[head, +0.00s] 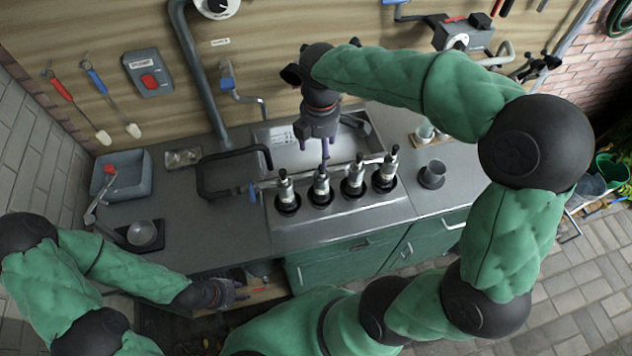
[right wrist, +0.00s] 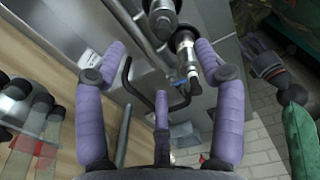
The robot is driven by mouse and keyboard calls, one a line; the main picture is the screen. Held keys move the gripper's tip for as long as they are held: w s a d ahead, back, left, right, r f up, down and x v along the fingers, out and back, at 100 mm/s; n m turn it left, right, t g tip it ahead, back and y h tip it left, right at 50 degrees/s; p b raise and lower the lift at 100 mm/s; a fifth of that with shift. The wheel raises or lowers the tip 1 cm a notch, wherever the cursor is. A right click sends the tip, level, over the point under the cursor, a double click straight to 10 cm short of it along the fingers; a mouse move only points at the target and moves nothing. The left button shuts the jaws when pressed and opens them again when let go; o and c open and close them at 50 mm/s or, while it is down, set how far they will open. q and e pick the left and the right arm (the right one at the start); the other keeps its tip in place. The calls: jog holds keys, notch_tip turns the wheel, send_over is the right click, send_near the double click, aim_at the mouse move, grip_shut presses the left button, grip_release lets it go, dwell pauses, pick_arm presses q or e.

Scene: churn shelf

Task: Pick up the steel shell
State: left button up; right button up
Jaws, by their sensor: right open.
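Several steel cylinders with dark collars and bases stand upright in a row in the grey counter unit; one is the steel cylinder (head: 321,187) below my right gripper (head: 323,150). I cannot tell which object is the steel shell.
A small board with cups (head: 425,132) stands at the right. A grey pipe (head: 198,70) runs down the wall.

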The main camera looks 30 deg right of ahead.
aim_at(322, 172)
notch_tip(322, 172, down, 5)
jog(key=shift+s+f+b, duration=0.1)
jog(key=shift+b, duration=0.35)
jog(key=f, duration=0.1)
jog(key=f+b, duration=0.1)
jog(key=f, duration=0.2)
jog(key=shift+s+d+f, duration=0.15)
jog(key=shift+s, duration=0.25)
jog(key=shift+f+b, duration=0.3)
jog(key=shift+f, duration=0.15)
jog(key=shift+c, duration=0.2)
jog(key=shift+r, duration=0.1)
grip_shut()
